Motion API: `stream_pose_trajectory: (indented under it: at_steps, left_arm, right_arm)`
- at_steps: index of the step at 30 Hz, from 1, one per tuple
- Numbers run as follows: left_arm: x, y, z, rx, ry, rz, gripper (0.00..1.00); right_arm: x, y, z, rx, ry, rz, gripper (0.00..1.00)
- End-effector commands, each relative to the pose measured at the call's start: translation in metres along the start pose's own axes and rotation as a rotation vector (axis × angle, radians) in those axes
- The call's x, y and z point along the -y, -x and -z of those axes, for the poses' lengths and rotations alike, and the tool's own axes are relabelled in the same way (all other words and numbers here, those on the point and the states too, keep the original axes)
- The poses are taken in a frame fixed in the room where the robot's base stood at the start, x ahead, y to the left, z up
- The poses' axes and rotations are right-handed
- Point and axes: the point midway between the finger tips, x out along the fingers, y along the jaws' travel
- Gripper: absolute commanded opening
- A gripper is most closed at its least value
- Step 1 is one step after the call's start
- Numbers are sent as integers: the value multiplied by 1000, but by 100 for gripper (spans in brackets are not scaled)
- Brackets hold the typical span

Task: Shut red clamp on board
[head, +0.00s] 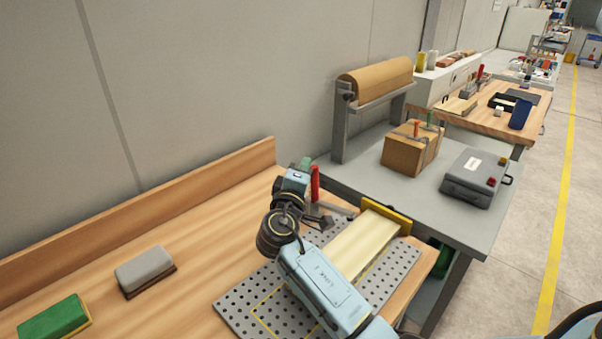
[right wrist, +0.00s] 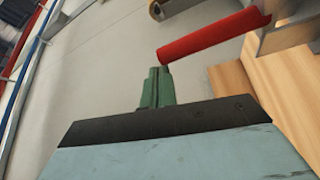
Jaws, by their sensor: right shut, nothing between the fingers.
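The red clamp handle (head: 315,184) stands upright at the back of the perforated metal plate (head: 236,312). In the right wrist view the red handle (right wrist: 215,36) runs to a grey metal bracket (right wrist: 290,32). A pale board (head: 365,240) lies on the plate, partly hidden by my right arm. My right gripper (head: 306,163) is just left of the handle's top; its green fingers (right wrist: 155,88) are shut and empty. In the wrist view they are near the handle's free end, with a gap seen between. My left gripper is out of view.
A grey block (head: 146,270) and a green block (head: 54,318) lie on the wooden bench at left. A grey table at right holds a cardboard box (head: 405,154) and a grey case (head: 474,177).

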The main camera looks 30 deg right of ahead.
Motion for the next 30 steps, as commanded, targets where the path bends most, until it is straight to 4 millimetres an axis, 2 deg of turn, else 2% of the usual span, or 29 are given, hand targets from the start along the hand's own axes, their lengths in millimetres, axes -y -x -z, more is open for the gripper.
stream_pose_trajectory:
  at_steps: [9,30]
  left_arm:
    - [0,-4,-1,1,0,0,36]
    - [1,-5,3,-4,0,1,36]
  right_arm:
    - [1,2,-12,3,2,1,0]
    - [4,2,-18,11,6,4,0]
